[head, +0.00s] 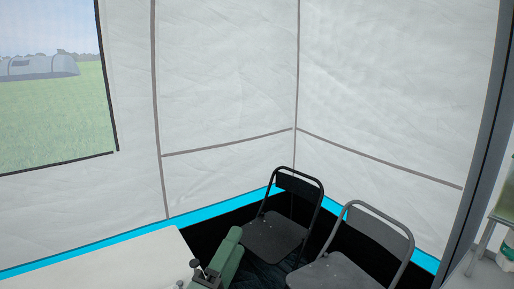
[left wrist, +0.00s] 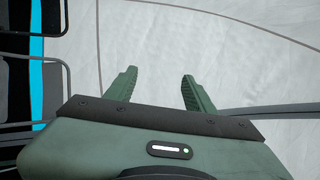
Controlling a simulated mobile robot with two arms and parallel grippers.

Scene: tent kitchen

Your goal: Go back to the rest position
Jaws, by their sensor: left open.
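My left gripper (head: 224,258) shows at the bottom middle of the head view as a green body with dark parts, by the right end of a white tabletop. In the left wrist view its two green fingers (left wrist: 158,82) stand well apart, with nothing between them. Pale tent wall fills the space beyond the fingers. My right gripper is in neither view.
A white tabletop (head: 110,262) lies at the lower left. Two dark folding chairs, one further back (head: 275,235) and one nearer (head: 345,272), stand by the tent corner. A grey pole (head: 480,140) and a shelf edge are at the right.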

